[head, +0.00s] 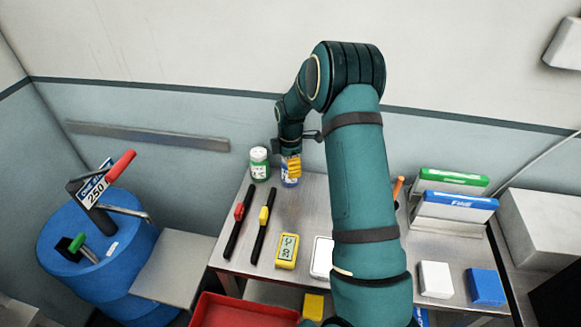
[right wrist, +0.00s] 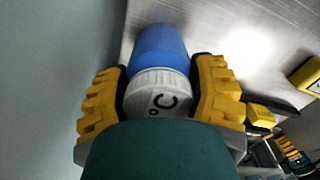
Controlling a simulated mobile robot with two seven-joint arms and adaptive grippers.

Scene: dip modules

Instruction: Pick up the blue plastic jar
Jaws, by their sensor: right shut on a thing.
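The blue plastic jar (right wrist: 158,48) has a white ridged lid (right wrist: 158,90) marked with a C. In the right wrist view the yellow fingers of my right gripper (right wrist: 160,92) are closed on both sides of the lid. In the head view the jar (head: 289,182) shows only partly below my right gripper (head: 291,167), at the back left of the table. I cannot tell whether the jar touches the table.
Two black tools, with a red slider (head: 239,211) and a yellow slider (head: 264,216), lie in front, near a yellow thermometer (head: 287,250). A blue drum (head: 95,255) stands left of the table.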

